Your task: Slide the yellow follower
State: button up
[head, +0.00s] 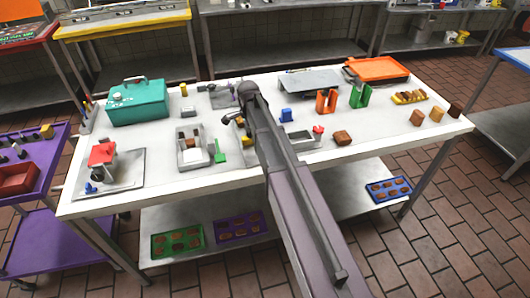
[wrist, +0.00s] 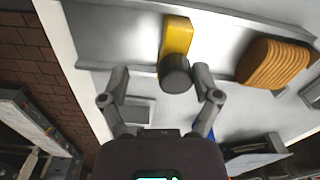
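The yellow follower (wrist: 178,36) is a yellow block with a dark round knob (wrist: 175,73) at its near end, lying on a pale metal surface in the wrist view. In the head view a small yellow part (head: 247,141) shows beside my arm, mostly hidden. My gripper (wrist: 161,76) is open, its two fingers spread to either side of the knob. I see no clear contact between the fingers and the knob. In the head view my arm hides most of the gripper.
A ribbed brown stack (wrist: 273,62) lies right of the follower in the wrist view. On the white table (head: 165,207) are a teal box (head: 138,104), a green scraper (head: 219,153), a blue piece (head: 286,116), and an orange tray (head: 377,69).

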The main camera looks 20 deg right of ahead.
jog(key=s, duration=0.6)
jog(key=shift+s, duration=0.3)
jog(key=shift+s+r+p, duration=0.2)
jog(key=shift+r+p, duration=0.5)
jog(key=shift+r, duration=0.05)
notch_tip(320, 180, up, 13)
jog(key=p, duration=1.3)
jog(key=s+f+n+b, duration=0.2)
jog(key=s+n, duration=0.4)
jog(key=n, duration=0.1)
jog(key=s+f+n+b, duration=0.3)
jog(key=s+n, duration=0.4)
jog(key=shift+f, duration=0.25)
jog(key=shift+s+d+n, duration=0.15)
jog(key=shift+s+n, duration=0.7)
jog(key=shift+n, duration=0.05)
dwell(1.3)
